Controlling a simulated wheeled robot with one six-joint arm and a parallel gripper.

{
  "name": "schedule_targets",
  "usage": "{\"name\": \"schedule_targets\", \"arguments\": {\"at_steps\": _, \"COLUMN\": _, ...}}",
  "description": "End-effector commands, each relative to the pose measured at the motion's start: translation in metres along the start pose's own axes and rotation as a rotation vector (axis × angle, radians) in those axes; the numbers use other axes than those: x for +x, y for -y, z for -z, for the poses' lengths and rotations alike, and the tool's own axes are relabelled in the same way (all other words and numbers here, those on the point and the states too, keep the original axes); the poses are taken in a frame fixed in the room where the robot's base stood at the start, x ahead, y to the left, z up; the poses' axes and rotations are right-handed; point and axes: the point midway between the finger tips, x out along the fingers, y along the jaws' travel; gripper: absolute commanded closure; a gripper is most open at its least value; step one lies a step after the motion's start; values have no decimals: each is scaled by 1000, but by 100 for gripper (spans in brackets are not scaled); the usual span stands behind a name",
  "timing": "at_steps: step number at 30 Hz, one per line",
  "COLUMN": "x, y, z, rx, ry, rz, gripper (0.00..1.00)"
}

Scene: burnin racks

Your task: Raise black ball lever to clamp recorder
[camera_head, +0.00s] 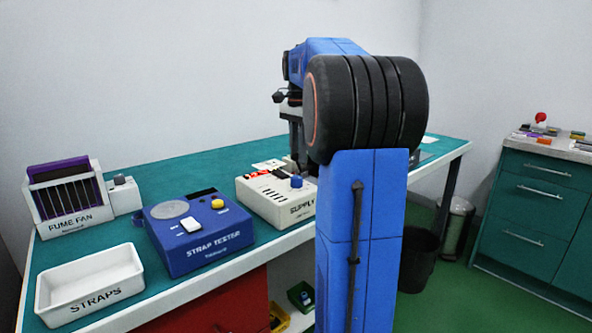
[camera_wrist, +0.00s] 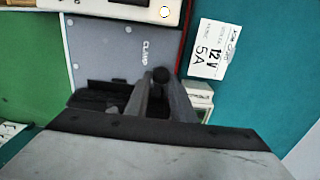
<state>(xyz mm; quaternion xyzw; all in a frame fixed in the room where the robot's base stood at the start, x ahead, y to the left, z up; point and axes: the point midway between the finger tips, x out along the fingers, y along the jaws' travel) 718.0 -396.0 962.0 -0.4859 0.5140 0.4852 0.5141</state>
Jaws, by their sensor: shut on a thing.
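A grey plate marked CLAMP (camera_wrist: 120,45) fills the upper left of the wrist view. The black ball (camera_wrist: 160,74) of the lever shows at its right edge. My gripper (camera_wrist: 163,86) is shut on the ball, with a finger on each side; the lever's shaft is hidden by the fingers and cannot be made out. A small pale device (camera_wrist: 199,96) lies just right of the fingers; I cannot tell whether it is the recorder. In the head view my arm hides the clamp and most of the gripper.
A 12 V 5A card (camera_wrist: 209,49) lies right of the clamp on the green bench. In the head view, the SUPPLY box (camera_head: 262,205), blue STRAP TESTER (camera_head: 190,248), white STRAPS tray (camera_head: 133,262) and FUME FAN rack (camera_head: 42,222) stand left of my arm.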

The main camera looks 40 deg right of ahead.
Motion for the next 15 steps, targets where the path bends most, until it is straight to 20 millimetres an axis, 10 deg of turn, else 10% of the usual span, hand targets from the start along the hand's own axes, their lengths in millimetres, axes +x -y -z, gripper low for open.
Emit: {"name": "schedule_targets", "arguments": {"at_steps": 15, "x": -1, "y": 0, "z": 13, "rx": 1, "ry": -1, "rz": -1, "gripper": 98}}
